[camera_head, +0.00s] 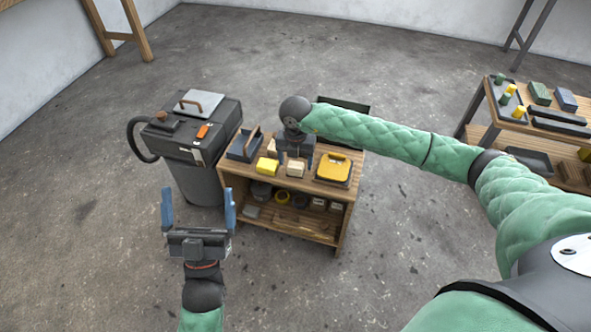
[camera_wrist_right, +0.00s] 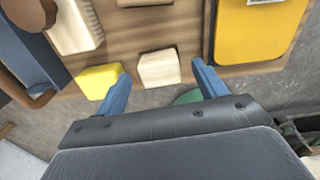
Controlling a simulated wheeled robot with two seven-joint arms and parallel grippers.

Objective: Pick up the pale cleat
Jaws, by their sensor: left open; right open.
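The pale cleat, a small cream wooden block (camera_head: 295,170), sits near the front edge of the small wooden bench (camera_head: 233,173). In the right wrist view the pale block (camera_wrist_right: 158,69) shows between my blue fingertips. My right gripper (camera_head: 295,158) is open over the bench, just behind the block in the head view; in the right wrist view the open gripper (camera_wrist_right: 161,75) holds nothing. I cannot tell its exact height above the block. My left gripper (camera_head: 199,195) is open and empty, in front of the bench to the left.
A yellow block (camera_head: 266,166) lies left of the pale block, with a brush-like pale piece (camera_wrist_right: 75,25) behind. A yellow case (camera_head: 335,168) is at right, a grey tote (camera_head: 244,145) at left. A black-lidded bin (camera_head: 190,130) stands left of the bench. Open floor lies in front.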

